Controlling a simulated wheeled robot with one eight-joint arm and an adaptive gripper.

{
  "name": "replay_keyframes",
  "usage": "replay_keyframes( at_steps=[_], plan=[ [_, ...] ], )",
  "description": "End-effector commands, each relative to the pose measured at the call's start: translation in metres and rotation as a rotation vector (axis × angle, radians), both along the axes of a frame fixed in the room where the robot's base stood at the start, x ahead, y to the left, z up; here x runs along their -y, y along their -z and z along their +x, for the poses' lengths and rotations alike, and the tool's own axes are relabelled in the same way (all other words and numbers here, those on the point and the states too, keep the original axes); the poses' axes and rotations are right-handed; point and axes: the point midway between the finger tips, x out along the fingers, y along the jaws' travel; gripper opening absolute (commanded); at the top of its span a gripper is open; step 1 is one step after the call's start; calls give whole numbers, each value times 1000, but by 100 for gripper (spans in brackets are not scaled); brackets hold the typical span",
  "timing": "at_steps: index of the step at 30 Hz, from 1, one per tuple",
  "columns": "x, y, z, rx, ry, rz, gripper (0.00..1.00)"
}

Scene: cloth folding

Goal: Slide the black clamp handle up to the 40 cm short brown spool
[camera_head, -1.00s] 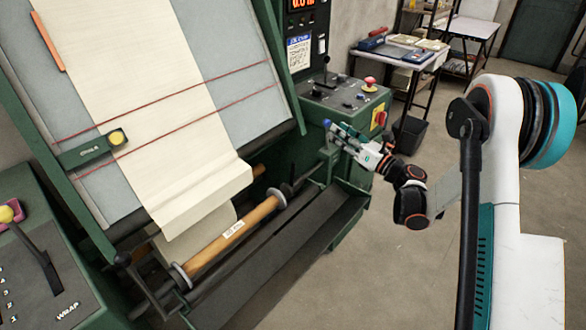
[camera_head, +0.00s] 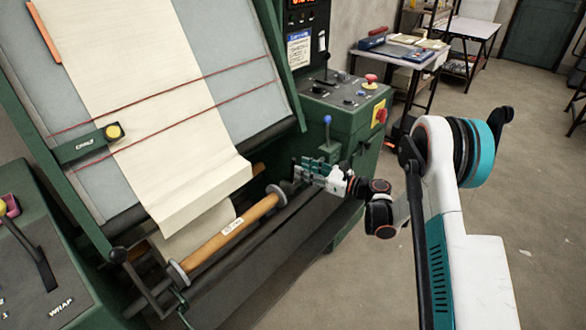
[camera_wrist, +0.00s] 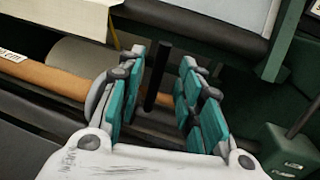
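The brown spool (camera_head: 232,231) lies slanted at the front of the green machine, between a grey disc at its left end and another (camera_head: 276,196) at its right end. In the wrist view the spool (camera_wrist: 45,80) is at the left. A black upright rod, which looks like the clamp handle (camera_wrist: 157,76), stands between my fingers in the wrist view. My gripper (camera_head: 308,172) is just right of the spool's right disc. Its teal fingers (camera_wrist: 165,100) are open on both sides of the handle, with gaps visible. The gripper hides the handle in the head view.
A lever with a blue knob (camera_head: 327,120) stands just behind my gripper. A control box (camera_head: 345,105) with red buttons is behind it. Cream cloth (camera_head: 180,160) hangs above the spool. Open floor lies at the right.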

Motion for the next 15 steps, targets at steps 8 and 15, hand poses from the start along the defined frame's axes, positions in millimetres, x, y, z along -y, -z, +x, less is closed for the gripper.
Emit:
replay_keyframes(
  at_steps=[8,15],
  plan=[
    [-37,1,18,0,-1,0,33],
    [-45,0,23,-1,1,0,33]
  ],
)
